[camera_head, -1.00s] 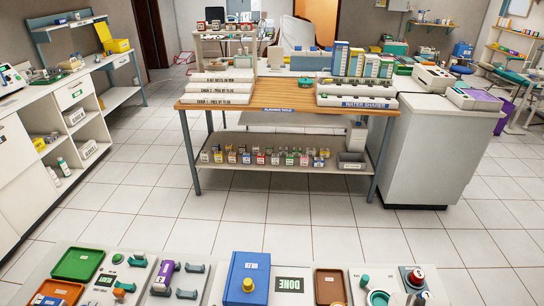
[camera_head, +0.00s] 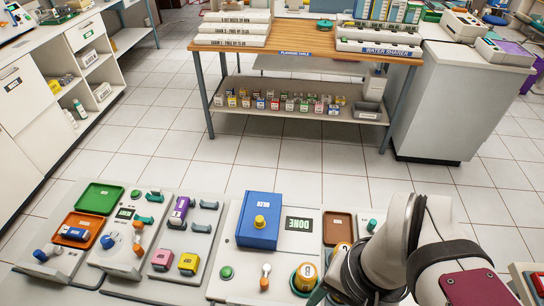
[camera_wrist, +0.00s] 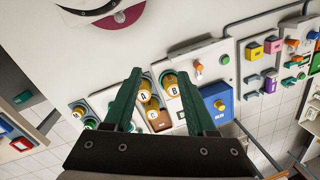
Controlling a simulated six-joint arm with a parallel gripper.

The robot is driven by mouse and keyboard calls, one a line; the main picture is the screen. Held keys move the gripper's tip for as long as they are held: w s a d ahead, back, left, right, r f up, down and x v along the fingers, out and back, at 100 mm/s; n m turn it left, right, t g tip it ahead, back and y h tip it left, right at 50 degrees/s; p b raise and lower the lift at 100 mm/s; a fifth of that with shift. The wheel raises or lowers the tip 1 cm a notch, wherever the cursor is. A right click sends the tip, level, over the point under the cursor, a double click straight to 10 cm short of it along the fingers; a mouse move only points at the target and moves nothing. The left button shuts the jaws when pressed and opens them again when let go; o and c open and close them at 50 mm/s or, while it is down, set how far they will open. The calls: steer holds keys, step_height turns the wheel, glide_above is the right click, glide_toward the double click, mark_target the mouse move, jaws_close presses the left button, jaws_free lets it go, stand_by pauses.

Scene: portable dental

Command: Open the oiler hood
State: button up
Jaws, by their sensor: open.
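A blue box-shaped hood (camera_head: 258,232) with a yellow knob (camera_head: 260,222) on it and a small white label sits closed on a light panel in the head view. I take it for the oiler hood; its label is too small to read surely. The hood also shows in the wrist view (camera_wrist: 215,92), right of my gripper. My gripper (camera_wrist: 160,76) is open, with two dark green fingers apart and nothing held between them. It is apart from the hood. In the head view my arm is at the lower right, and the fingers are mostly hidden.
Yellow-topped canisters lettered A (camera_wrist: 143,94), B (camera_wrist: 171,88) and C (camera_wrist: 153,113) stand near the fingers. A black DONE display (camera_head: 299,224) is right of the hood. A green button (camera_head: 226,272) and an orange-topped lever (camera_head: 265,277) are in front. Orange (camera_head: 82,231) and green trays (camera_head: 99,198) lie left.

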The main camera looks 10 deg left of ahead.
steer(key=w+a+r+n+h, duration=0.1)
steer(key=w+a+r+n, duration=0.15)
steer(key=w, duration=0.35)
steer(key=w+a+r+n, duration=0.1)
steer(key=w+a+n, duration=0.15)
steer(key=w, duration=0.45)
steer(key=n, duration=0.3)
glide_above(260, 218)
step_height(260, 218, down, 2)
steer(key=f, duration=0.1)
steer(key=shift+h, duration=0.3)
step_height(260, 218, down, 14)
steer(key=shift+f, duration=0.7)
jaws_close()
